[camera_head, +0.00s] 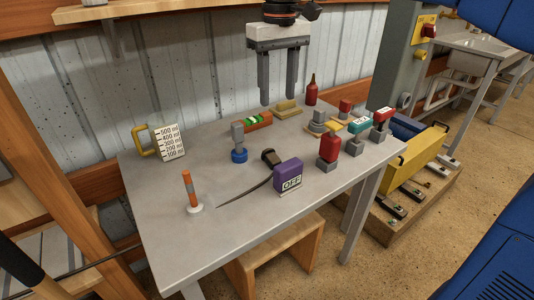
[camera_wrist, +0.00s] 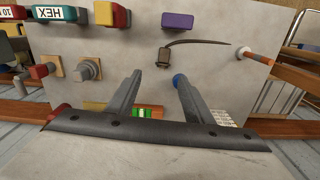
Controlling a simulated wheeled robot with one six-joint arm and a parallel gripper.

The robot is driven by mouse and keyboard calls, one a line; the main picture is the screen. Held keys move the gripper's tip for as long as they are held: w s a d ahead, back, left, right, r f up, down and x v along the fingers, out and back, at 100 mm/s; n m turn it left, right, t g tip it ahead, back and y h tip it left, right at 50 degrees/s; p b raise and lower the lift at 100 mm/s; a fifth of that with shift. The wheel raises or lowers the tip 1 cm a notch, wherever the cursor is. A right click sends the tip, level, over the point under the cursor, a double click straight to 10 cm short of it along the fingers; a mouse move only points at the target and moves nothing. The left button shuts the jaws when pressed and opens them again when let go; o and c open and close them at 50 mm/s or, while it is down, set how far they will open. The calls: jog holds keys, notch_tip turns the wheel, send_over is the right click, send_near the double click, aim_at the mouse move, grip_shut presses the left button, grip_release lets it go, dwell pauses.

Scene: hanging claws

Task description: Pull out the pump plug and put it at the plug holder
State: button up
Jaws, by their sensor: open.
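My gripper (camera_head: 278,96) is open and empty, pointing down above the back of the grey table (camera_head: 190,240). Its fingers also show in the wrist view (camera_wrist: 160,78). A dark plug (camera_head: 270,157) with a black cable lies near the table's middle, beside a purple block (camera_head: 288,175) marked OFF. The plug (camera_wrist: 163,57) is beyond the fingertips in the wrist view, apart from them. I cannot tell whether it sits in a socket. No part is clearly labelled as the plug holder; a grey post on a blue base (camera_head: 238,145) and an orange post on a white base (camera_head: 191,190) stand left.
A measuring jug (camera_head: 170,143) stands at the back left. A level (camera_head: 257,120) and a red bottle (camera_head: 311,90) are at the back. Several coloured blocks, including a red one (camera_head: 328,150), crowd the right. The table's front left is mostly clear.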

send_over(272, 156)
jog(key=f, duration=1.2)
jog(key=shift+w+d, duration=0.25)
jog(key=shift+w, duration=0.1)
jog(key=shift+s+a+f, duration=0.15)
jog(key=shift+f, duration=1.2)
jog(key=shift+s+a+f, duration=0.1)
jog(key=shift+a+f, duration=0.05)
jog(key=shift+f, duration=1.15)
grip_shut()
notch_tip(272, 156, up, 10)
